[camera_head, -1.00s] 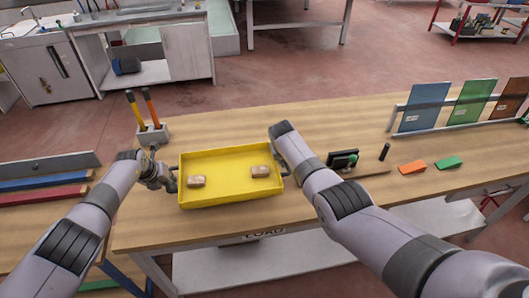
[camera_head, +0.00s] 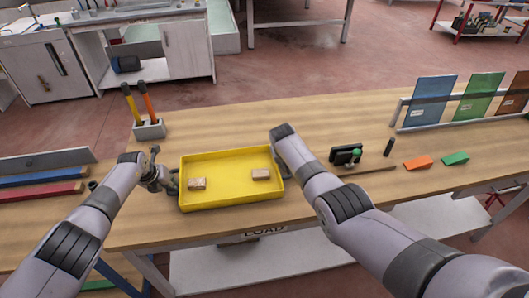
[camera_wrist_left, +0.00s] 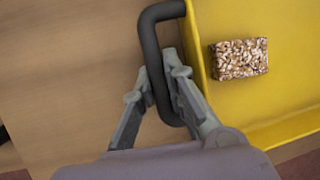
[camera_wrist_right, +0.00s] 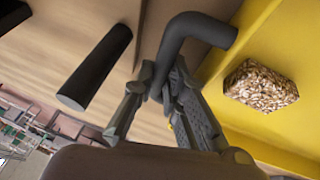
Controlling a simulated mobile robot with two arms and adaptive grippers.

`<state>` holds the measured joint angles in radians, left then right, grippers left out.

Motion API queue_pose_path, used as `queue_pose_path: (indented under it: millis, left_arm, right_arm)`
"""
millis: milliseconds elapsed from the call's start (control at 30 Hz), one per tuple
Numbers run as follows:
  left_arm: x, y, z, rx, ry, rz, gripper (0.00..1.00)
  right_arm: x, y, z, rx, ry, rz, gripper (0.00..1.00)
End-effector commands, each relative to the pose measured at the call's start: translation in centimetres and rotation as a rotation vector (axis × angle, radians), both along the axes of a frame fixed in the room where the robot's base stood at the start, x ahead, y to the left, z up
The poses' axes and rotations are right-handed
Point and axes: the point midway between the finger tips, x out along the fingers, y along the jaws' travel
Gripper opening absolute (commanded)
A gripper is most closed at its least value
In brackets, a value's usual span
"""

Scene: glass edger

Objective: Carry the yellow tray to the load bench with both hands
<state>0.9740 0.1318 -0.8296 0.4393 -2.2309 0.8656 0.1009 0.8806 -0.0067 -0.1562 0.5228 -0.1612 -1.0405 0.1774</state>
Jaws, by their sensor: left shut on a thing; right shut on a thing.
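The yellow tray (camera_head: 230,190) is over the wooden load bench (camera_head: 330,205), level as far as I can see; I cannot tell whether it touches the top. Two small speckled blocks lie in it, one on the left (camera_head: 197,184) and one on the right (camera_head: 261,174). My left gripper (camera_head: 171,182) is shut on the dark left handle (camera_wrist_left: 150,45). My right gripper (camera_wrist_right: 163,85) is shut on the dark right handle (camera_wrist_right: 205,28); in the head view it is mostly hidden behind my right forearm.
Coloured panels (camera_head: 431,101) stand behind.

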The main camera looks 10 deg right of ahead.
Motion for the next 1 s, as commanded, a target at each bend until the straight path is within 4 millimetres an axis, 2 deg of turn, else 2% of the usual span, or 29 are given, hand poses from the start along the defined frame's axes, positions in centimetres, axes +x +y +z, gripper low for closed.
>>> queue_pose_path:
  millis: [67,100,367,767,1000]
  left_arm:
    - [0.0,0.2,-0.8,0.002,-0.001,0.003,0.00]
    - [0.0,0.2,-0.5,0.002,0.001,0.004,0.14]
    - [0.0,0.1,-0.4,0.002,0.001,0.001,0.31]
    - [0.0,-0.1,-0.1,-0.001,0.000,0.000,0.32]
    - [0.0,-0.1,2.0,-0.002,-0.001,-0.001,0.32]
  right_arm:
    - [0.1,-0.2,-0.7,-0.002,-0.002,-0.003,0.00]
    - [0.0,-0.2,-0.4,-0.002,-0.001,-0.003,0.14]
    - [0.0,-0.1,-0.4,-0.001,0.001,-0.001,0.32]
    - [0.0,0.1,-0.1,0.002,0.000,0.001,0.33]
    - [0.0,0.1,1.9,0.002,-0.001,0.001,0.33]
